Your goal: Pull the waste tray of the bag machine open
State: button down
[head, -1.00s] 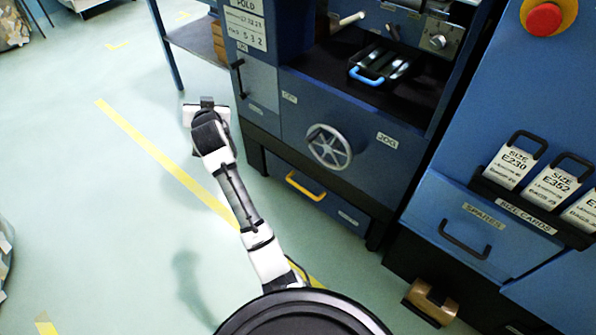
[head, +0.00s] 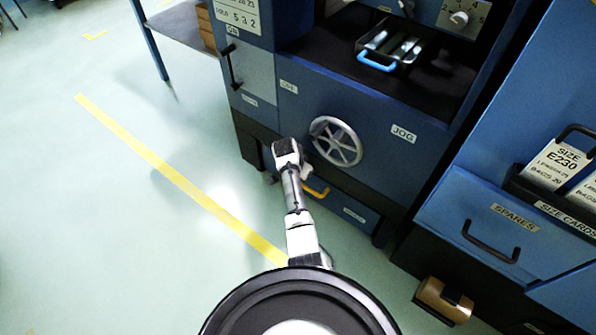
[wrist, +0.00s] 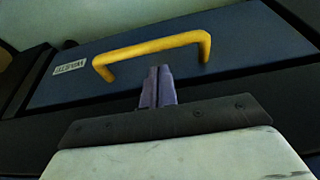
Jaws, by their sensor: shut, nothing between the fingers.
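The waste tray (head: 352,207) is a low blue drawer at the foot of the blue bag machine (head: 290,105), and its front looks flush. Its yellow handle (head: 318,188) is partly hidden behind my arm in the head view. In the wrist view the yellow handle (wrist: 150,48) spans the upper middle of the tray front (wrist: 245,35), with a small label (wrist: 70,66) at its left. My gripper (wrist: 158,72) is shut and empty, its fingertips just below the handle bar in the picture, between its two ends. I cannot tell whether they touch it. The fingers are hidden in the head view.
A handwheel (head: 336,141) sticks out above the tray. At right stands a blue cabinet with a SPARES drawer (head: 488,240), and a brown roll (head: 443,300) sits low beside it. Open floor with a yellow line (head: 180,180) lies at left.

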jog(key=shift+b+x, duration=0.3)
jog(key=shift+x, duration=1.35)
jog(key=shift+a, duration=0.1)
